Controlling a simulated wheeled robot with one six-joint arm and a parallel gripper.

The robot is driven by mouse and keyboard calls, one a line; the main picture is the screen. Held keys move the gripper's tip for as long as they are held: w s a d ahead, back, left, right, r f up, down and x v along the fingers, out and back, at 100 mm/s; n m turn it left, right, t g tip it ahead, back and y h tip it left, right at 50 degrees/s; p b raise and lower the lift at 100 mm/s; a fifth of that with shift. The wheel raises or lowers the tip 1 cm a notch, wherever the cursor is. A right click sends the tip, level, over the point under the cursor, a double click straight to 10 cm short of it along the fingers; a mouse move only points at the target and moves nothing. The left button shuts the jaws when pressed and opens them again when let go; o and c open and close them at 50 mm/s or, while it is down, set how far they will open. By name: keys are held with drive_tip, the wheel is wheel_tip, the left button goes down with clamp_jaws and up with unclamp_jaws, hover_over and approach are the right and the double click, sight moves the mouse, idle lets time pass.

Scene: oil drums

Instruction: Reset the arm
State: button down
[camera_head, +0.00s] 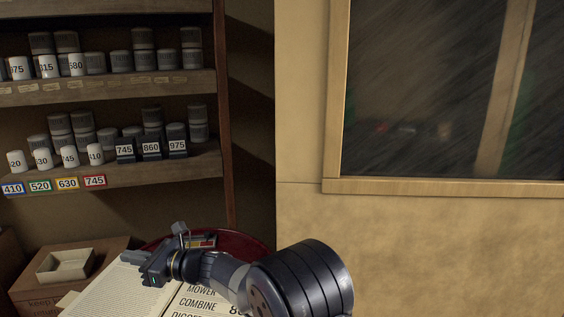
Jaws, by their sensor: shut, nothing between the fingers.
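My arm reaches in from the bottom of the head view and bends to the left. My gripper (139,265) is at its end, over an open book or printed sheet (105,290). The gripper is shut with nothing seen in it. Whether it touches the page cannot be told. The page's right side carries large words such as "MOWER" and "COMBINE", partly hidden by my arm. A dark red round drum top (258,246) shows behind the arm, with a small item (203,241) on it.
A wooden shelf (190,80) at the left holds rows of numbered cans, with coloured number labels on its lower edge. A cardboard box (110,252) with a small open tray (66,265) stands at lower left. A window (430,90) in a tan wall fills the right.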

wheel_tip(320, 180, down, 3)
drive_tip(key=a, duration=0.3)
drive_tip(key=s+d+f, duration=0.1)
drive_tip(key=s+d, duration=0.2)
drive_tip(key=d, duration=1.8)
drive_tip(key=shift+d+f, duration=0.2)
drive_tip(key=shift+d, duration=0.05)
